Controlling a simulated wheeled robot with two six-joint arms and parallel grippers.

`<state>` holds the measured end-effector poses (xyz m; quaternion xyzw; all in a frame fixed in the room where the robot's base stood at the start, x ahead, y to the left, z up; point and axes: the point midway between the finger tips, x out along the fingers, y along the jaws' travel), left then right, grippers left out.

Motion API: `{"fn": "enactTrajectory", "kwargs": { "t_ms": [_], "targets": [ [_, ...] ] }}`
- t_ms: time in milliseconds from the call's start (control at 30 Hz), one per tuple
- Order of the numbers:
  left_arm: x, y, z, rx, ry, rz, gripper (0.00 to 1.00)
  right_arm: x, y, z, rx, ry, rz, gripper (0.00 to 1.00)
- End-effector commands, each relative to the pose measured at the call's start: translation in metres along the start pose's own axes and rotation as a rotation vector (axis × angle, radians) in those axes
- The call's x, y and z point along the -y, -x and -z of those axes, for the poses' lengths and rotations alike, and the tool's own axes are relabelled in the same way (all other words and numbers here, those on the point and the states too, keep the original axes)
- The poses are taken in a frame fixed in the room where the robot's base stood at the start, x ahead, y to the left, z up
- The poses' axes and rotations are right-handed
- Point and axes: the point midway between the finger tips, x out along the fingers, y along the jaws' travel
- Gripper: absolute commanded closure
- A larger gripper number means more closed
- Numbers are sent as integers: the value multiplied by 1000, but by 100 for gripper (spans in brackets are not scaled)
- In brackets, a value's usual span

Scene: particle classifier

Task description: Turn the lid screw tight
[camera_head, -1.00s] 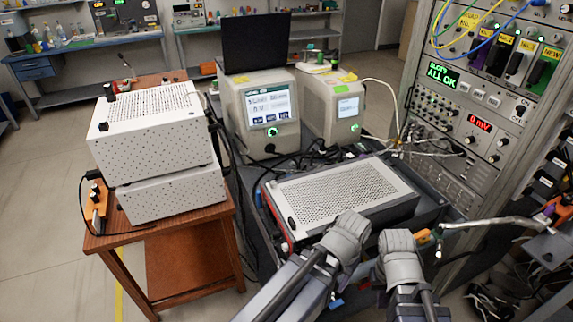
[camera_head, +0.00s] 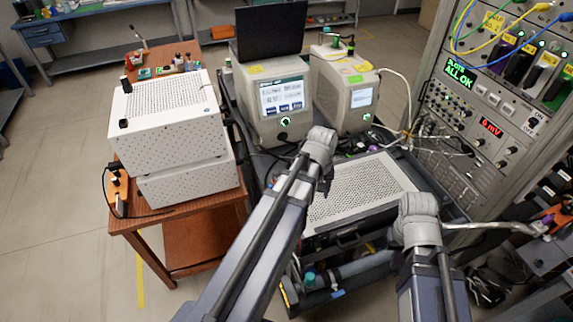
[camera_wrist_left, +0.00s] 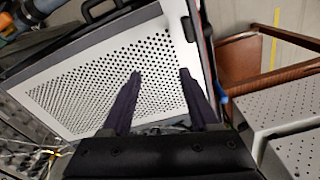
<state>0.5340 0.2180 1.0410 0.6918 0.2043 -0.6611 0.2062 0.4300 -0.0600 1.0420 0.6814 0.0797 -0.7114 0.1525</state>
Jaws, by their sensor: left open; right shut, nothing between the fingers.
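The lid is a pale perforated panel (camera_head: 365,190) on a dark case on the cart; it also fills much of the left wrist view (camera_wrist_left: 75,95). I cannot make out the lid screw for certain. My left gripper (camera_wrist_left: 160,74) is open, with its two dark fingers apart over the lid near one edge and nothing between them. In the head view my left wrist (camera_head: 318,148) hides part of the lid's left side. My right wrist (camera_head: 418,215) is at the lid's right front; its fingers are hidden behind it, and it appears shut and empty.
Two instruments with screens (camera_head: 281,98) (camera_head: 361,97) stand behind the lid, with cables around them. Stacked white perforated boxes (camera_head: 170,115) stand on a wooden table at left. An instrument rack (camera_head: 455,125) and a metal rod (camera_head: 490,226) are at right.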

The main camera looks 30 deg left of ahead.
Motion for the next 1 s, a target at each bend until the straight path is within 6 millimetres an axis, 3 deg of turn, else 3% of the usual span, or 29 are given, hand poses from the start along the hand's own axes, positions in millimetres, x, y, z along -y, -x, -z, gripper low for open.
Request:
{"fn": "enactTrajectory", "kwargs": {
  "t_ms": [33,100,300,400,600,1000],
  "targets": [
    [10,11,29,1,145,-1,39,-1,12,-1,0,0,0,100],
    [24,11,55,3,353,0,39,-1,13,-1,0,0,0,100],
    [62,9,108,12,846,10,39,-1,12,-1,0,0,0,100],
    [74,8,123,14,1004,14,39,-1,12,-1,0,0,0,100],
    [85,8,133,16,1130,18,39,-1,12,-1,0,0,0,100],
    [85,-7,132,16,1132,18,39,0,-3,0,0,1,0,100]
  ]
}}
